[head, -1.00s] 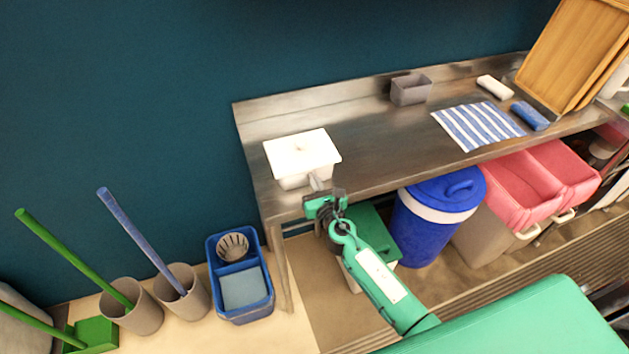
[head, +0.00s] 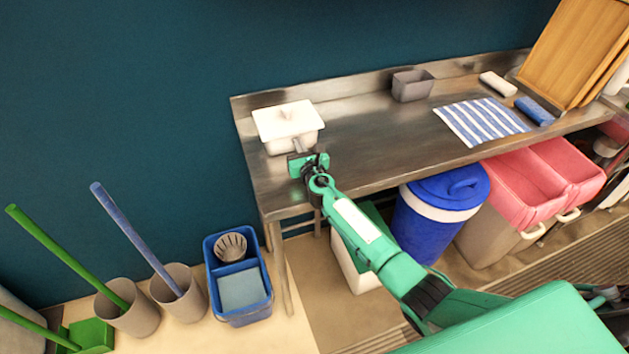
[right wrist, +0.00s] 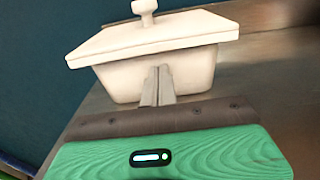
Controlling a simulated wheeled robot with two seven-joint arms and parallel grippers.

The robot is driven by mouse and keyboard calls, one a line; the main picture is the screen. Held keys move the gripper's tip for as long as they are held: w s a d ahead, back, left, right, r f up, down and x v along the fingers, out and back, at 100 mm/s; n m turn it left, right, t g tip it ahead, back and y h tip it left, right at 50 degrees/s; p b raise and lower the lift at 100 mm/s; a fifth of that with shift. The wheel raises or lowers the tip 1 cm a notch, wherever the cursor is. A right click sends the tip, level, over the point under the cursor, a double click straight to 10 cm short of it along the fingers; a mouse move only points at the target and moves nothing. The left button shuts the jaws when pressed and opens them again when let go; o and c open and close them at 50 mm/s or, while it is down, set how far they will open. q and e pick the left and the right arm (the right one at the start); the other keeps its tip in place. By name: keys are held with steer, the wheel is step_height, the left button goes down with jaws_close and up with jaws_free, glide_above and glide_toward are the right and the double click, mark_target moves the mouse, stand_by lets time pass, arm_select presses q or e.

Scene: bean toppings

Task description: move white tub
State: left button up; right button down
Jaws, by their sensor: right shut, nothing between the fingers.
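The white tub (head: 290,127) stands upright with its lid on at the left end of the steel counter. Its lid has a small knob on top. My right gripper (head: 297,146) is at the tub's near side, with its fingers pointing at the front wall. In the right wrist view the tub (right wrist: 155,68) fills the upper middle, and the shut fingers (right wrist: 157,80) overlap its front wall, with nothing between them. I cannot tell whether the fingertips touch the wall. My left gripper is not in view.
The steel counter (head: 365,140) is clear to the right of the tub, up to a grey container (head: 412,85) at the back and a striped cloth (head: 482,122). Wooden trays (head: 570,50) lean at the far right. Bins, including a blue one (head: 437,210), stand below.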

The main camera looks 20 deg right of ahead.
mark_target(294, 135)
steer(key=w+b, duration=0.2)
steer(key=w, duration=0.2)
steer(key=shift+w+a+f, duration=0.1)
steer(key=shift+w+f, duration=0.05)
steer(key=shift+w, duration=0.5)
